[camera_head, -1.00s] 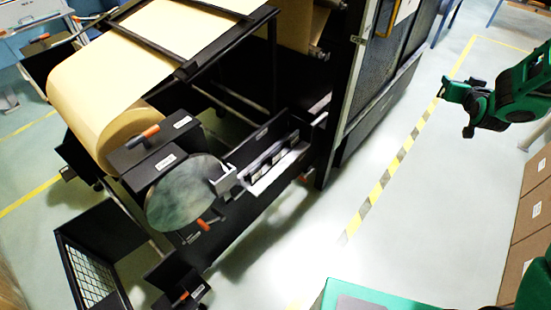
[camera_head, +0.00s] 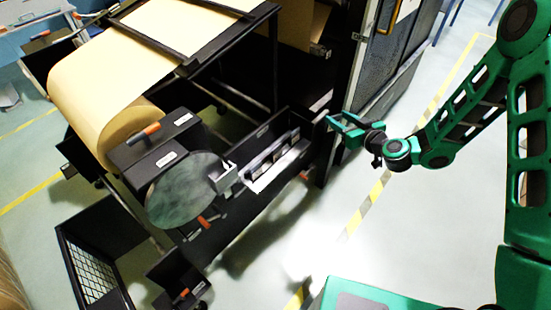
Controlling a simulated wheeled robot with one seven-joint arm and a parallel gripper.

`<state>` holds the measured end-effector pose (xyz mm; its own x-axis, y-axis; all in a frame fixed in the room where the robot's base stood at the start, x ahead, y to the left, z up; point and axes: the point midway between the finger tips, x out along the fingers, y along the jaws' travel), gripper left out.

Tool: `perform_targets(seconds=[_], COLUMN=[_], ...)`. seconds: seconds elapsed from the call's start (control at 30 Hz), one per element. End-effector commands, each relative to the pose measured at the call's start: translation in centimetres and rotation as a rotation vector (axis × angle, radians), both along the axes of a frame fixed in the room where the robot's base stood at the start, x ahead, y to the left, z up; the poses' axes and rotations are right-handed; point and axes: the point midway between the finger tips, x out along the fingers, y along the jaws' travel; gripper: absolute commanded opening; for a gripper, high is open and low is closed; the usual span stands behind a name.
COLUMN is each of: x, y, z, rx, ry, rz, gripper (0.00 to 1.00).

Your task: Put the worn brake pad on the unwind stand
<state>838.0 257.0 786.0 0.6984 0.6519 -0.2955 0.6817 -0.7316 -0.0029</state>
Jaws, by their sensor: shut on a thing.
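The unwind stand (camera_head: 232,41) is a black frame carrying a large kraft paper roll (camera_head: 92,88), at left and centre. On its near side are a round grey brake disc (camera_head: 180,192) and a pale metal bracket (camera_head: 222,177) at the disc's right edge. My green gripper (camera_head: 336,122) is at upper centre right, to the right of the stand's tray. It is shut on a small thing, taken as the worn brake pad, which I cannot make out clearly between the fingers. Whether the gripper touches the stand cannot be told.
A black tray (camera_head: 251,146) with a white rack (camera_head: 276,167) of dark pieces sits right of the disc. A black post and panel (camera_head: 371,62) stand behind my gripper. A wire-mesh basket (camera_head: 88,268) is at lower left. Pale floor with a striped line (camera_head: 366,207) is open at right.

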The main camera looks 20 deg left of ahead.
Motion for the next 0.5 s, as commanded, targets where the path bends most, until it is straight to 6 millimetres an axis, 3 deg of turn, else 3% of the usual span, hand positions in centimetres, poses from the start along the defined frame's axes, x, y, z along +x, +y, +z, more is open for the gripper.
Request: perform_targets(seconds=[0.03,0.2,0.3,0.5], x=[-1.7,-7.4,-10.4,-13.9], y=[2.5,9.5,12.7,16.1], z=[-0.8,-1.9,-2.1,-1.9], rx=[0.004,0.001,0.001,-0.001], ry=[0.005,-0.001,-0.003,-0.006], rz=[0.060,0.245,0.329,0.420], gripper=[0.19,0.19,0.19,0.19])
